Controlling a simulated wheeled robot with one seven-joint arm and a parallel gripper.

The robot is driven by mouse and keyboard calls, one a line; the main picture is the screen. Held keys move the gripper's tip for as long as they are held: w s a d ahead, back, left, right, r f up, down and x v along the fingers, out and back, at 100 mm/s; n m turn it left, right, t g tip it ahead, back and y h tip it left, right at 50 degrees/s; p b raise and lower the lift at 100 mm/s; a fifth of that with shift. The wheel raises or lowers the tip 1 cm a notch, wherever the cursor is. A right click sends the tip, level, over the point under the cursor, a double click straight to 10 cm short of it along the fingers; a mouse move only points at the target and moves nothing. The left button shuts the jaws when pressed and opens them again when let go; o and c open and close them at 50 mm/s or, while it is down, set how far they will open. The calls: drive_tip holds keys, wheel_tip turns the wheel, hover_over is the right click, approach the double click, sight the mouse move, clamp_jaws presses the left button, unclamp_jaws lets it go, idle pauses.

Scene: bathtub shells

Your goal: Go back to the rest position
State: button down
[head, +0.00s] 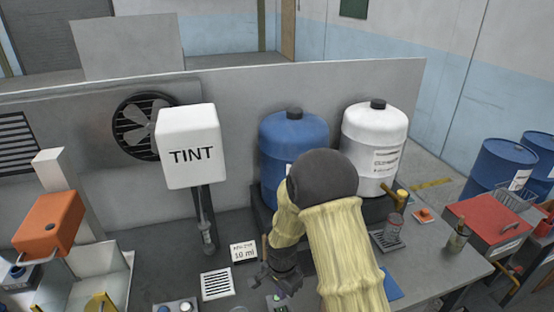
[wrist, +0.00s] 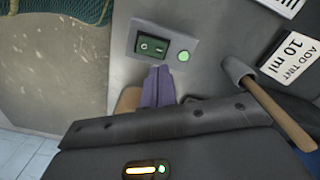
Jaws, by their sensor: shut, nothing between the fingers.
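My gripper (head: 284,284) is low over the bench front in the head view, below my yellow-sleeved arm. In the wrist view its purple fingers (wrist: 158,70) are together, with nothing between them. Their tips are just below a switch plate with a green rocker switch (wrist: 152,46) and a lit green lamp (wrist: 182,56). I cannot tell whether the tips touch the plate. No rest position is marked in either view.
A wooden-handled tool (wrist: 280,115) and a tint card (wrist: 292,55) lie close to my gripper's right. A TINT box (head: 188,147) stands on a post. Blue (head: 285,140) and white (head: 375,140) drums stand behind my arm. A grate (head: 217,284) is left.

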drive_tip(key=s+d+r+n+t, duration=0.1)
drive_tip(key=s+d+r+n, duration=0.3)
drive_tip(key=s+d+r, duration=0.2)
drive_tip(key=s+d+r+n+t, duration=0.1)
drive_tip(key=s+d+r+n, duration=0.3)
drive_tip(key=r, duration=0.7)
drive_tip(key=s+d, duration=0.2)
drive_tip(key=d, duration=0.1)
drive_tip(key=shift+s+d+n+t, duration=0.2)
drive_tip(key=shift+s+n+t, duration=0.1)
drive_tip(key=shift+n, duration=0.1)
drive_tip(key=shift+w, duration=0.15)
